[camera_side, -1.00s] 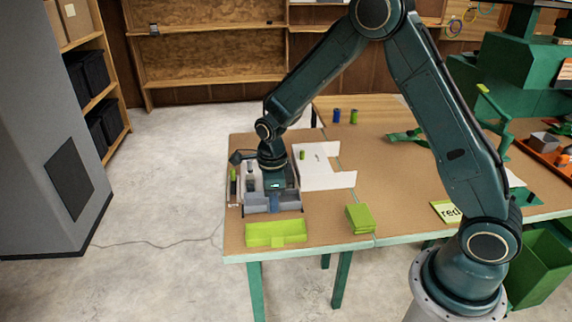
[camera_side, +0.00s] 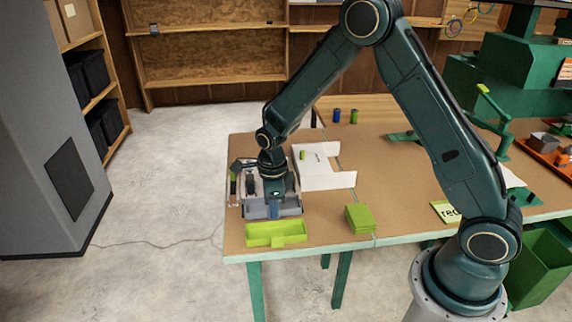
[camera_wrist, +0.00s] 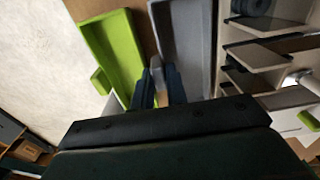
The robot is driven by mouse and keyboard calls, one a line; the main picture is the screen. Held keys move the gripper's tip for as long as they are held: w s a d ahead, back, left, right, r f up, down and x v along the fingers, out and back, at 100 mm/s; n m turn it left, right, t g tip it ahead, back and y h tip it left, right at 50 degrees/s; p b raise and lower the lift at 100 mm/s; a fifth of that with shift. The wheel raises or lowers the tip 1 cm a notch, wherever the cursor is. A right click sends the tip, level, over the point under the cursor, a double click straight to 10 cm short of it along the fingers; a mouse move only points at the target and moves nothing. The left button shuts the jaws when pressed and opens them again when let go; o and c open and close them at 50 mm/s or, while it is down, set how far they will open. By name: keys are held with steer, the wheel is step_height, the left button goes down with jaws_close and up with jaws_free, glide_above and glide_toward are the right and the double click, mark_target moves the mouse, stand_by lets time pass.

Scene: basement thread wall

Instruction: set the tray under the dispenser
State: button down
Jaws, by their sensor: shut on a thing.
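A grey tray (camera_side: 258,211) sits at the front of the dispenser (camera_side: 240,183), on the left part of the table, in the side view. The grey tray (camera_wrist: 190,45) also shows in the wrist view, with dispenser shelves (camera_wrist: 258,50) close on its right. My gripper (camera_side: 275,212) is shut on the tray's tab, seen between the fingers (camera_wrist: 160,80) in the wrist view. My arm hides part of the dispenser, and I cannot tell whether the tray touches the table. A lime green tray (camera_side: 262,234) lies in front of the grey one; it also shows in the wrist view (camera_wrist: 115,45).
A lime green block stack (camera_side: 360,218) stands near the table's front edge. A white panel piece (camera_side: 318,172) lies behind the dispenser's right side. Two small cylinders (camera_side: 337,115) stand farther back.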

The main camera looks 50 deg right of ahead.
steer(key=shift+f, duration=0.6)
steer(key=c, duration=1.3)
jaws_free()
steer(key=shift+r, duration=0.1)
steer(key=shift+r, duration=3.4)
